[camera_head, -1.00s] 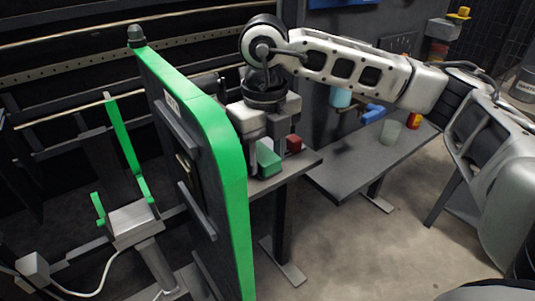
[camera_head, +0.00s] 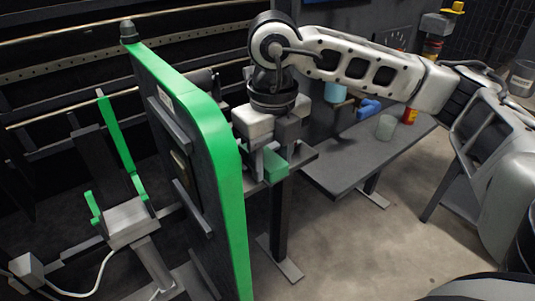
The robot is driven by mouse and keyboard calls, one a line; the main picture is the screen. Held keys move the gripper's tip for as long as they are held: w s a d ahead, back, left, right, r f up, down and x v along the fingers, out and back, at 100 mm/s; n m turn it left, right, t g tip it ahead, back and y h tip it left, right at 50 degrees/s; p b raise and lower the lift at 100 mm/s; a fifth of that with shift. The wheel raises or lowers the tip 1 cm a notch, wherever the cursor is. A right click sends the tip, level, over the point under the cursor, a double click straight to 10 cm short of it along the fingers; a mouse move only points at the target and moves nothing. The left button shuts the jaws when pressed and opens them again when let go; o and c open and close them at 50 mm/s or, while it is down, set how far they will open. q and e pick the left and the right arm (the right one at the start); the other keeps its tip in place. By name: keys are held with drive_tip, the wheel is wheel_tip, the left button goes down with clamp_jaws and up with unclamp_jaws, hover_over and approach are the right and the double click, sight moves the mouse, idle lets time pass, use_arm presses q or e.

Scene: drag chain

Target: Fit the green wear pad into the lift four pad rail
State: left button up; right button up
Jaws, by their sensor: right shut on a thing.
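The green wear pad (camera_head: 276,164) is a small green block at the small grey table behind the green-edged panel. My right gripper (camera_head: 271,157) reaches down from above and is shut on the pad, with its fingers hiding part of it. I cannot tell whether the pad touches the tabletop. I cannot tell which part is the lift four pad rail; dark bars (camera_head: 196,210) show on the face of the upright panel. My left gripper is not in view.
The tall green-edged panel (camera_head: 232,190) stands just left of my right gripper. A grey bracket with green arms (camera_head: 130,222) is further left. Open floor lies in front.

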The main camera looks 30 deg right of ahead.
drive_tip(key=shift+s+d, duration=0.1)
drive_tip(key=shift+s, duration=1.35)
drive_tip(key=shift+b, duration=0.75)
idle(0.6)
drive_tip(key=shift+w, duration=1.35)
drive_tip(key=shift+w+a, duration=0.15)
drive_tip(key=shift+w, duration=0.75)
drive_tip(key=shift+w+a, duration=0.1)
drive_tip(key=shift+w, duration=0.75)
drive_tip(key=o, duration=1.4)
drive_tip(key=shift+c, duration=0.2)
drive_tip(key=shift+r, duration=0.1)
drive_tip(key=shift+d, duration=0.1)
